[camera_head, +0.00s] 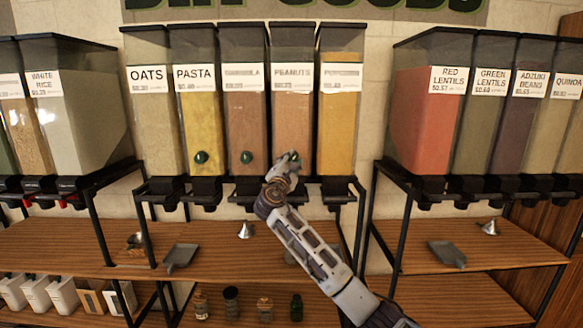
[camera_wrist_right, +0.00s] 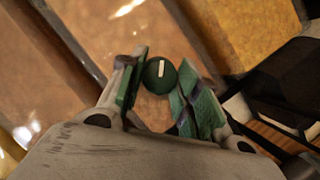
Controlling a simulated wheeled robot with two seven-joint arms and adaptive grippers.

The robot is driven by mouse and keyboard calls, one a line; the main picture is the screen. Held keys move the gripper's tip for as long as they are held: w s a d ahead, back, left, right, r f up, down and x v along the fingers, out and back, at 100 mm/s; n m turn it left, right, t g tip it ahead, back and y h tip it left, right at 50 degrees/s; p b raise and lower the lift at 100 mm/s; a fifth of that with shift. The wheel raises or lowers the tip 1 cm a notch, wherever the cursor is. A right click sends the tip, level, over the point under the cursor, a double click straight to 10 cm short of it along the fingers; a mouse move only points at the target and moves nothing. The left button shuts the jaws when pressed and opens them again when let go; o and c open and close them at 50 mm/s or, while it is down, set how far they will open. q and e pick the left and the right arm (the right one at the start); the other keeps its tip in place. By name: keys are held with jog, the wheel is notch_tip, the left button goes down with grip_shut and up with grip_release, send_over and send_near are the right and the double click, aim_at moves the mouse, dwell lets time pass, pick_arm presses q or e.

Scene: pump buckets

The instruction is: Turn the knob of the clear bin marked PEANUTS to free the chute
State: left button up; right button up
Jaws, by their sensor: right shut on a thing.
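The clear bin marked PEANUTS (camera_head: 291,108) hangs in the middle rack, between a bin with an unclear label and a yellow-filled one, and holds brown contents. My right gripper (camera_head: 287,163) is at the lower front of this bin. In the right wrist view the round dark green knob (camera_wrist_right: 160,75) with a pale mark sits between the green finger pads, and the gripper is shut on it. The pale mark stands nearly upright in that view. The bin's chute is largely hidden behind my right gripper and arm. My left gripper is not in view.
The PASTA bin (camera_head: 195,105) and the bin beside it (camera_head: 246,105) have similar green knobs. More bins stand in racks left and right. The wooden shelf (camera_head: 215,262) below holds a grey scoop (camera_head: 181,257) and a metal funnel (camera_head: 245,230). Small jars stand lower down.

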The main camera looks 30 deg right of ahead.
jog(key=m+g, duration=0.1)
jog(key=m, duration=0.2)
jog(key=m+g+y, duration=0.1)
jog(key=m, duration=0.3)
jog(key=m+g, duration=0.1)
jog(key=m, duration=0.2)
jog(key=shift+a+r+m+g+y+b, duration=0.1)
jog(key=shift+r+m+g+y+b, duration=0.05)
jog(key=shift+m+g+y+b, duration=0.2)
jog(key=shift+m+y, duration=0.25)
jog(key=shift+m, duration=0.6)
jog(key=m+y+p, duration=0.1)
jog(key=m, duration=0.1)
jog(key=shift+r+m, duration=0.1)
jog(key=shift+m, duration=0.3)
jog(key=m+y+p, duration=0.1)
jog(key=m, duration=0.1)
jog(key=shift+m+y+p, duration=0.3)
jog(key=shift+y+p, duration=0.05)
jog(key=shift+y, duration=0.05)
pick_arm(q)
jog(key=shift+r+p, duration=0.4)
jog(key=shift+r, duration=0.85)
pick_arm(e)
jog(key=shift+m+y, duration=0.6)
jog(key=shift+m, duration=0.2)
